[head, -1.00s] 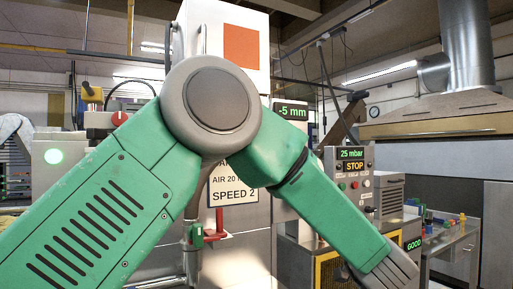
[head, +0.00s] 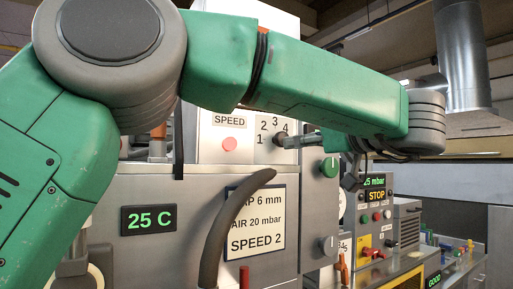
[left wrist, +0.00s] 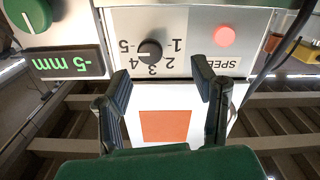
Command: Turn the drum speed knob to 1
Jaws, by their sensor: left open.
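The drum speed knob (left wrist: 150,52) is a small dark round dial on a pale panel, with the numbers 1 to 5 around it. It appears upside down in the left wrist view. Its exact pointer setting is too small to tell. My right gripper is out of view.
A pink button (left wrist: 224,36) sits beside the knob. A green dial (left wrist: 28,14) and a "-5 mm" display (left wrist: 68,64) are on the other side. In the head view a "SPEED 2" sign (head: 256,222) and a curved dark handle (head: 222,235) stand below.

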